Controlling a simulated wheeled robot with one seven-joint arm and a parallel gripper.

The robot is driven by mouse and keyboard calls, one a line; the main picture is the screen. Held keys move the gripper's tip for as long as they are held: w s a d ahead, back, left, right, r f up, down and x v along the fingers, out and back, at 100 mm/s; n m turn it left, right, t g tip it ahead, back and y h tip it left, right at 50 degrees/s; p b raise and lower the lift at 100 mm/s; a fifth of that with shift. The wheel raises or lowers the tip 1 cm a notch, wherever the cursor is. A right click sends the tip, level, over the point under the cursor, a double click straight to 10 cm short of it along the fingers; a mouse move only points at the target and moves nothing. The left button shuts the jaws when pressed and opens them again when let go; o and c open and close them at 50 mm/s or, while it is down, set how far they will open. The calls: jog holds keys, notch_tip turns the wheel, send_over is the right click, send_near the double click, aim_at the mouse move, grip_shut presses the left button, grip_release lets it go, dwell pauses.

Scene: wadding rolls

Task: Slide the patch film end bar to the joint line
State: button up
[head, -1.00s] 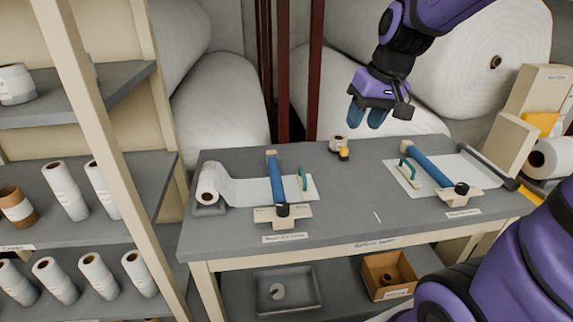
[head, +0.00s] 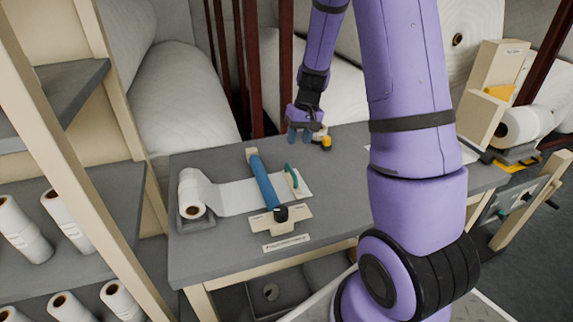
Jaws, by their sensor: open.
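On the grey table, the left station has a white film strip (head: 236,198) drawn from a roll (head: 191,193). A blue bar (head: 264,182) lies across the strip, with a black knob at its near end on a beige base (head: 268,222). A bar with a green grip (head: 292,177) sits on the film's right end. No joint line can be made out. My gripper (head: 300,137) is open, fingers down, near the table's back edge, beyond the green grip. It is close to a small roll with a yellow part (head: 325,142); contact cannot be told. My arm hides most of the right station.
A shelf with white rolls (head: 22,231) stands at the left. Large wadding rolls (head: 180,95) are behind the table. Beige boxes (head: 486,112) and another roll (head: 517,127) stand at the right. A grey tray (head: 272,290) is below the tabletop.

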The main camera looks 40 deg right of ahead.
aim_at(291, 169)
jog(key=f, duration=0.3)
jog(key=a+f, duration=0.1)
jog(key=f, duration=0.2)
jog(key=a+f, duration=0.1)
jog(key=f, duration=0.3)
jog(key=shift+w, duration=0.25)
grip_shut()
